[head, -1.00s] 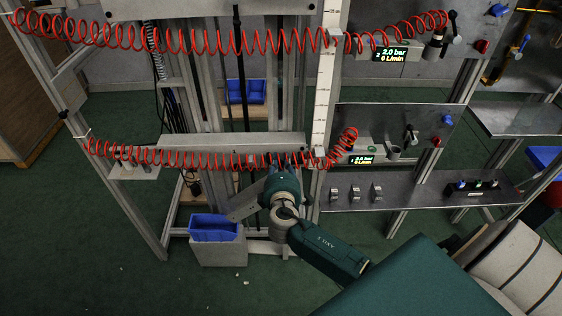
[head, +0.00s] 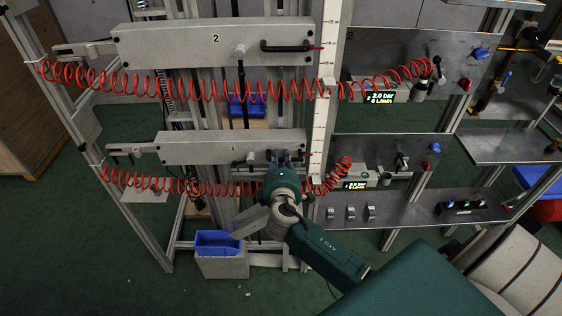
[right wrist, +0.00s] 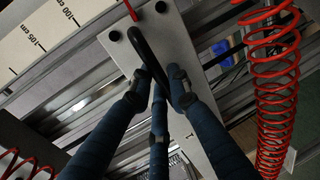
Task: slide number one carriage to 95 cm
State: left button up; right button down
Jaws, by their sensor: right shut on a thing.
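The number one carriage (head: 200,149) is a pale grey plate marked 1, crossing the lower part of the upright frame. My right gripper (head: 287,158) is at its right end. In the right wrist view my right gripper (right wrist: 162,82) is shut on the carriage's black bar handle (right wrist: 146,48). The white scale (right wrist: 50,28) shows marks 100 and 105 cm. The carriage's red pointer (right wrist: 131,10) lies past the 100 mark, away from 105; its tip is cut off, so I cannot read the value. My left gripper is not in view.
The number two carriage (head: 180,46) sits higher on the same frame. Red coiled hoses (head: 230,90) hang across it, one just below the number one carriage. A lower panel (head: 375,151) and shelf stand right. A blue bin (head: 219,243) stands below.

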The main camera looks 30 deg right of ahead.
jog(key=shift+w+r, duration=0.1)
jog(key=shift+r, duration=0.6)
jog(key=shift+f, duration=0.1)
jog(key=c, duration=1.7)
grip_release()
jog(key=shift+f, duration=0.25)
jog(key=v, duration=1.2)
